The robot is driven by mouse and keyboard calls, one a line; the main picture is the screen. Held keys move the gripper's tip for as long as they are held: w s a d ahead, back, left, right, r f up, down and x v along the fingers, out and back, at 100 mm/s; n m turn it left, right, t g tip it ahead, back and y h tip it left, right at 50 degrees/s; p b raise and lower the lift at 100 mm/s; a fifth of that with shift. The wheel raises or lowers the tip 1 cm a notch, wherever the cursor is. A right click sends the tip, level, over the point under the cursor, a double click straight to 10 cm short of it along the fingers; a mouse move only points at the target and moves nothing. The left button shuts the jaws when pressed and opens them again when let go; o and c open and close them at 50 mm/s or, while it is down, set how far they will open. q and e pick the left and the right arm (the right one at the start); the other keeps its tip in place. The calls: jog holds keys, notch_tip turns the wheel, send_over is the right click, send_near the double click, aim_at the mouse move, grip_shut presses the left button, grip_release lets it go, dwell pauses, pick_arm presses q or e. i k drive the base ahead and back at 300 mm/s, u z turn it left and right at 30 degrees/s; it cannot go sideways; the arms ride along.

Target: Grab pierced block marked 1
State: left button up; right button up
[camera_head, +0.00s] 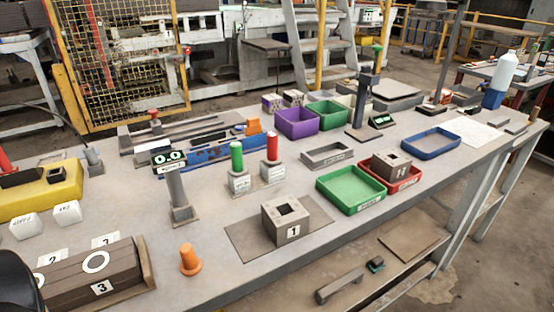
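The pierced block marked 1 (270,228) is a grey-brown cube with a square hole in its top and a white label "1" on its front face. It stands upright on a flat dark mat (242,243) near the front edge of the table, with nothing touching its sides. No gripper is at it. A dark rounded shape at the lower left edge may be part of my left arm, but no fingers show. My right gripper is out of view.
A similar pierced block (385,171) sits in a red tray (407,183) beside a green tray (345,207). Table around the mat is mostly clear.

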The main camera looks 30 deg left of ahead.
aim_at(285, 220)
jog(key=u, duration=1.25)
